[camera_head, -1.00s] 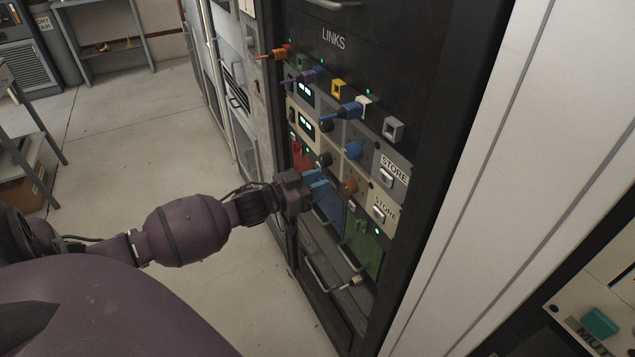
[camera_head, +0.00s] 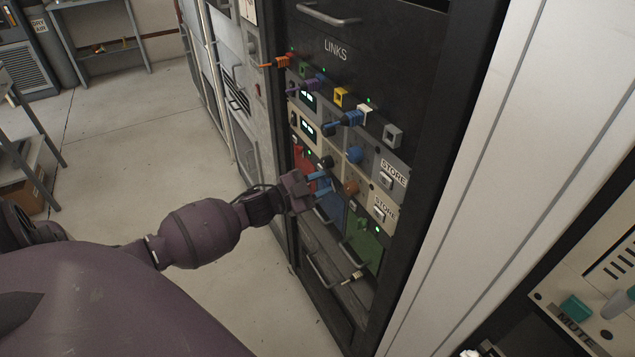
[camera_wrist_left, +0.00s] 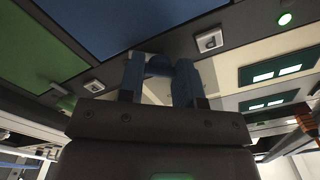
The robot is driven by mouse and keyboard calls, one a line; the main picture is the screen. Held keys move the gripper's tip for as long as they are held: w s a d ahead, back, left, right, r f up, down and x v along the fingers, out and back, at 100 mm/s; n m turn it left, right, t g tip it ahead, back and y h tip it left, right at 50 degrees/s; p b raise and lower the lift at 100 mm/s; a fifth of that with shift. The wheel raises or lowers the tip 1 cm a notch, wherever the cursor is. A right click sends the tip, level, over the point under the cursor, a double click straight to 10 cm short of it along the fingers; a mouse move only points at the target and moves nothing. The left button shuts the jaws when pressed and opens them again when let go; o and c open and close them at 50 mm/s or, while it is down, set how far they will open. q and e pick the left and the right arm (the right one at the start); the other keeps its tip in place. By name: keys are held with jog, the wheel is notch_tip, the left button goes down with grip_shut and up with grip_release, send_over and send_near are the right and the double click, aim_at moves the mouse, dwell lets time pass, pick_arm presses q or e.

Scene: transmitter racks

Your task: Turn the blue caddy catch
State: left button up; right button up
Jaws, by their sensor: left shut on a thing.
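The blue caddy (camera_head: 331,208) is a blue-fronted panel low in the LINKS rack, between a red one and a green one. Its blue face also shows at the top of the left wrist view (camera_wrist_left: 110,18). My left gripper (camera_head: 320,181) is at the caddy's upper edge. In the left wrist view, its two blue fingers (camera_wrist_left: 160,78) stand on either side of a small dark blue catch (camera_wrist_left: 159,64) and are shut on it. The fingers hide part of the catch, so its angle is hard to tell. My right gripper is not in view.
A red caddy (camera_head: 305,163) and a green caddy (camera_head: 362,240) flank the blue one. A drawer handle (camera_head: 325,272) juts out below. Open floor lies left of the rack.

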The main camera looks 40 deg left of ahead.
pick_arm(q)
jog(key=shift+m+p, duration=0.3)
jog(key=shift+m, duration=4.8)
jog(key=o, duration=0.9)
jog(key=shift+s, duration=0.1)
jog(key=shift+p+v, duration=0.4)
jog(key=shift+v, duration=4.95)
